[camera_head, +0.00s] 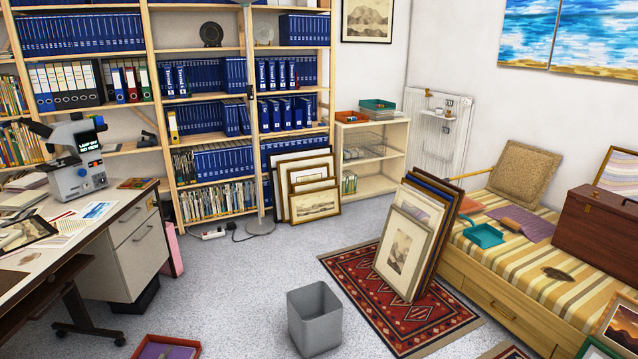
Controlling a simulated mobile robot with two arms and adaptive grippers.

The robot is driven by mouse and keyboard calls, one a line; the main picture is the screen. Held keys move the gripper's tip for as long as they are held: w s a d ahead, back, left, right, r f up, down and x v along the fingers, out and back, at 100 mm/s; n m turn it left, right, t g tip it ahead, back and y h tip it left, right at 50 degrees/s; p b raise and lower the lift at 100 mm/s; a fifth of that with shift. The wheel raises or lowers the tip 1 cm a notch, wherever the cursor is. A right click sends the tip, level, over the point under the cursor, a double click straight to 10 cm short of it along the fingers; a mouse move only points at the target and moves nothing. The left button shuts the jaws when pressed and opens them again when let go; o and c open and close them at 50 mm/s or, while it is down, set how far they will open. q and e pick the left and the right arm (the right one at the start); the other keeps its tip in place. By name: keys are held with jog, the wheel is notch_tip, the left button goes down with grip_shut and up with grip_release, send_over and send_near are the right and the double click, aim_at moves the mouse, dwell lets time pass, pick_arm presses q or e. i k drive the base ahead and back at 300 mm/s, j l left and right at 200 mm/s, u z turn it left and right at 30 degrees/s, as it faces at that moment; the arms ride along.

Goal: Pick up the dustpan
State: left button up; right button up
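A teal dustpan (484,235) lies on the striped daybed (515,260) at the right, near its front edge. Its open tray side and a short handle show. A purple cloth or mat (528,222) lies just beside it, with a small tan object (518,227) between them. Neither of my grippers is in view.
Framed prints (408,240) lean in a stack on a red patterned rug (350,275) in front of the daybed. A grey bin (314,318) stands on the floor. A brown case (597,228) sits on the daybed. A desk (80,245) is at left.

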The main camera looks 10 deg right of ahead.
aim_at(484, 235)
jog(key=i+l+z, duration=0.1)
jog(key=i+z, duration=0.25)
jog(key=i, duration=0.3)
jog(key=i+z, duration=0.35)
jog(key=i, duration=0.3)
jog(key=i+j+z, duration=0.3)
jog(key=i, duration=0.3)
jog(key=i+l+z, duration=0.2)
jog(key=i+z, duration=0.25)
jog(key=i, duration=0.25)
jog(key=i+z, duration=0.45)
jog(key=i, duration=0.2)
jog(key=i+l+u, duration=0.25)
jog(key=i, duration=0.25)
jog(key=i+l+u, duration=0.25)
jog(key=i, duration=0.2)
